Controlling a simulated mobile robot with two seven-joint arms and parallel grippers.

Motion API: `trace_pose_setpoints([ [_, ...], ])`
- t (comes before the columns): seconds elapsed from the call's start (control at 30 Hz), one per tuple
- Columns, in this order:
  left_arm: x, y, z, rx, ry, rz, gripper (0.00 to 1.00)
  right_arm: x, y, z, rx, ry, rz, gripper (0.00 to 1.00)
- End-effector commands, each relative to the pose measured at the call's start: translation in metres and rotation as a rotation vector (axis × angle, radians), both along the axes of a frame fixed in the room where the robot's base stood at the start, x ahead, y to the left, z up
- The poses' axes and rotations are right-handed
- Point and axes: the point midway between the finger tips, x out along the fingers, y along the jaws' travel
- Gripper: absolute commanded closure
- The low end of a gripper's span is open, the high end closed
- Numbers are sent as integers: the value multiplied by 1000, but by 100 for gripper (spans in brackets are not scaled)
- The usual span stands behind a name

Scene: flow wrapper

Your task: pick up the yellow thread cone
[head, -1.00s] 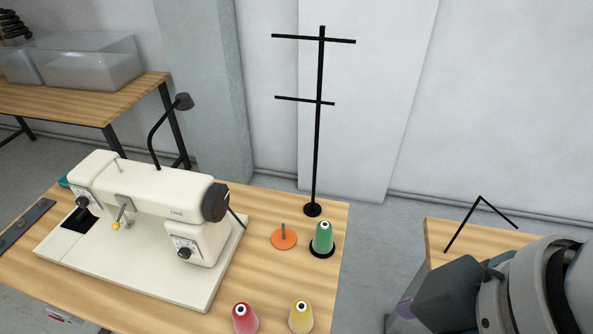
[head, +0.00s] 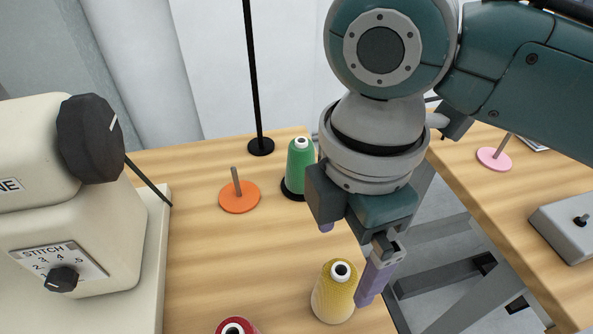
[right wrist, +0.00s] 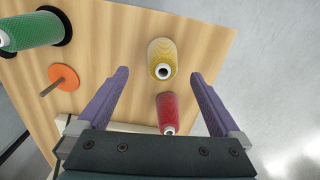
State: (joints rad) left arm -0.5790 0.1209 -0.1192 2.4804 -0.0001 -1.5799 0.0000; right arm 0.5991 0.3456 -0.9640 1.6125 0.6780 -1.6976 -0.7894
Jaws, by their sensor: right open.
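The yellow thread cone (head: 333,296) stands upright on the wooden table near its right edge. It also shows in the right wrist view (right wrist: 162,55), beyond and between the two purple fingers. My right gripper (head: 350,260) is open and empty, above and just behind the cone in the head view; one finger overlaps the cone's right side there. In the right wrist view the open fingers (right wrist: 160,80) have a wide gap, and I see no contact with the cone. My left gripper is in neither view.
A red cone (head: 237,327) stands left of the yellow one. A green cone (head: 299,165) sits on a black base behind, beside an orange spindle disc (head: 239,197). A black stand (head: 257,110) rises at the back. The sewing machine (head: 70,215) fills the left.

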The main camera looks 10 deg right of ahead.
Motion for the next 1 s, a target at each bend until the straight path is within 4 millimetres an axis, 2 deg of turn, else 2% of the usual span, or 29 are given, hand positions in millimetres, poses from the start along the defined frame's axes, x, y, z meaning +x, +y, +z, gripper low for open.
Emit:
trace_pose_setpoints([
  [0.1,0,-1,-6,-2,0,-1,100,-1,0,-20,1,2,-2,0],
  [0.27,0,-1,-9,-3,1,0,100,-1,1,-33,2,0,-1,0],
  [0.57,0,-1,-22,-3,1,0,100,-4,3,-77,1,0,-3,0],
  [0.87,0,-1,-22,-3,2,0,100,-3,2,-81,1,-2,-2,0],
  [1.0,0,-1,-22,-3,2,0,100,-3,2,-81,1,-2,-2,16],
])
